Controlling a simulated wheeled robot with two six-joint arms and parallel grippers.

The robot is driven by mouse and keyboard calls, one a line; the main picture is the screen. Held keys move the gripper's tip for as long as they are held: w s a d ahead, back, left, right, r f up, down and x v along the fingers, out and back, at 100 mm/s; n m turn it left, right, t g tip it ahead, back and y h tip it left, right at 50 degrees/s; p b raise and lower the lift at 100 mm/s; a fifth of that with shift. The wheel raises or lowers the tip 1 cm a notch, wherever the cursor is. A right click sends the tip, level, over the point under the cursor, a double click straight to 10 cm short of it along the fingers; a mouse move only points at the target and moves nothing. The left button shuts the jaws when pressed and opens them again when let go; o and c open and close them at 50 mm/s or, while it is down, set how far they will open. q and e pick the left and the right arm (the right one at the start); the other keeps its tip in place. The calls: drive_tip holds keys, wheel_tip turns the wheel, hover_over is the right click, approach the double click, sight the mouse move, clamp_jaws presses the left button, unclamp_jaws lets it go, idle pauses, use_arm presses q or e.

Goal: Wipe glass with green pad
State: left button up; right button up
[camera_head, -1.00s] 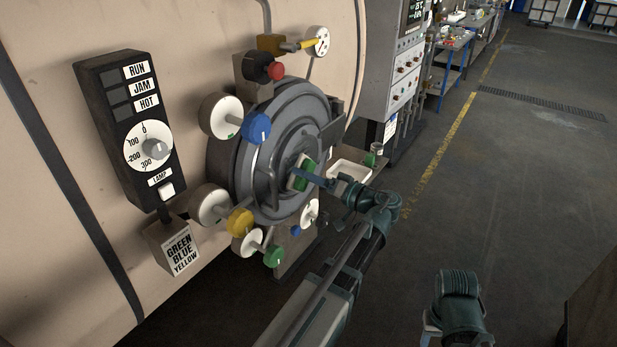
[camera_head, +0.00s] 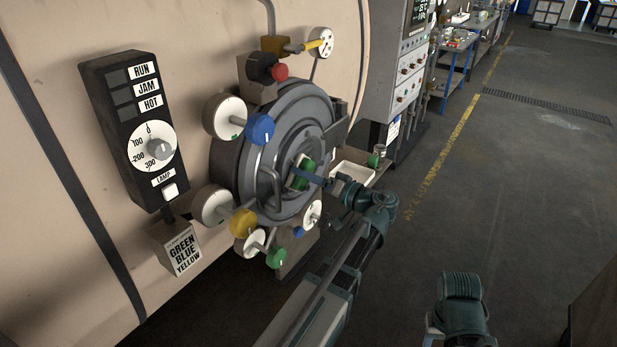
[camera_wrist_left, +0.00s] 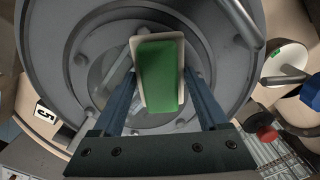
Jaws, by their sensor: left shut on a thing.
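The green pad (camera_head: 304,173) has a pale backing and is at the middle of the round grey door (camera_head: 262,125). My left gripper (camera_head: 312,178) is shut on the pad. In the left wrist view the pad (camera_wrist_left: 160,76) sits between the two blue fingers (camera_wrist_left: 161,95), in front of the door's centre.
A door handle (camera_head: 268,190) stands out left of the pad. Blue (camera_head: 259,128), yellow (camera_head: 243,222) and green (camera_head: 277,257) knobs and white dials ring the door. A white tray (camera_head: 352,172) is at its right.

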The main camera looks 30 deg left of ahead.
sight(314, 166)
use_arm(q)
drive_tip(key=shift+a, duration=0.3)
drive_tip(key=shift+w, duration=0.15)
drive_tip(key=w, duration=0.3)
drive_tip(key=shift+w+d, duration=0.3)
drive_tip(key=shift+w, duration=0.1)
drive_tip(key=shift+a, duration=0.1)
drive_tip(key=shift+s+a, duration=0.1)
drive_tip(key=shift+s, duration=1.95)
